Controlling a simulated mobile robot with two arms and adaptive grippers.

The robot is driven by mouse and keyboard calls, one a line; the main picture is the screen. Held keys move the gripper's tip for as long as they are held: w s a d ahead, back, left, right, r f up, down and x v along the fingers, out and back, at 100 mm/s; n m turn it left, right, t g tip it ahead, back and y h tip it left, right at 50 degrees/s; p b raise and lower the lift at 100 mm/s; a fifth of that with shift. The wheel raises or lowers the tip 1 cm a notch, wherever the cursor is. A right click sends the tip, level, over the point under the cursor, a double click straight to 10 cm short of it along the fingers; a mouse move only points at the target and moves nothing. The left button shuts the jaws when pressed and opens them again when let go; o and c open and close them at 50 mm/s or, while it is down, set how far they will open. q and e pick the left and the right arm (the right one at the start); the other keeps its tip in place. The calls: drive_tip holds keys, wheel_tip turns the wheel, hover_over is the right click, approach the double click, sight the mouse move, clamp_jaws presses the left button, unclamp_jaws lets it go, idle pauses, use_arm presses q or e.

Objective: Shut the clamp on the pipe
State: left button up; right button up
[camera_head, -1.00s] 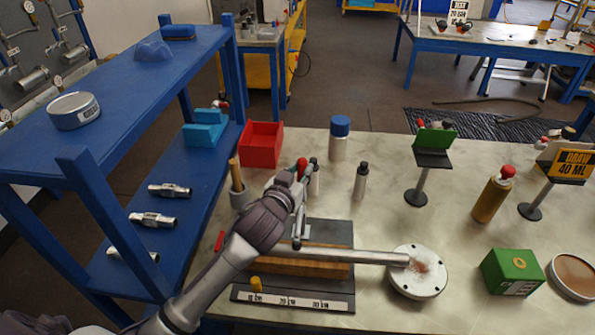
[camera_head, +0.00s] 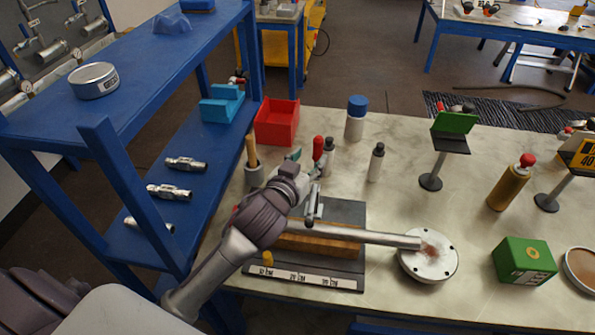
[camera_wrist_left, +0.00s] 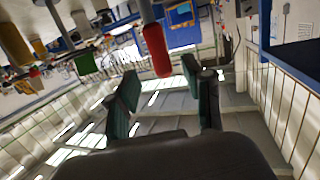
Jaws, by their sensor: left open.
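The metal pipe (camera_head: 370,236) lies on a wooden block (camera_head: 322,246) over a dark base plate, with a round white flange (camera_head: 428,263) at its right end. The clamp on the pipe (camera_head: 313,205) is partly hidden by my arm; its red-tipped handle (camera_head: 318,148) stands raised, nearly upright. My left gripper (camera_head: 308,160) is open beside the handle, above the pipe's left part. In the left wrist view the red handle tip (camera_wrist_left: 157,50) lies between the two open finger pads or just beyond them; I see no grip on it. My right gripper is not in view.
A blue shelf rack (camera_head: 112,133) stands close on the left. A red bin (camera_head: 278,122), a blue-capped bottle (camera_head: 356,120) and a small dark-capped bottle (camera_head: 376,162) stand behind the clamp. A green box (camera_head: 523,262) stands right of the flange. Bare tabletop lies between.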

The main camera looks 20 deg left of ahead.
use_arm(q)
drive_tip(key=s+r, duration=0.1)
drive_tip(key=s, duration=0.6)
drive_tip(key=shift+r, duration=0.1)
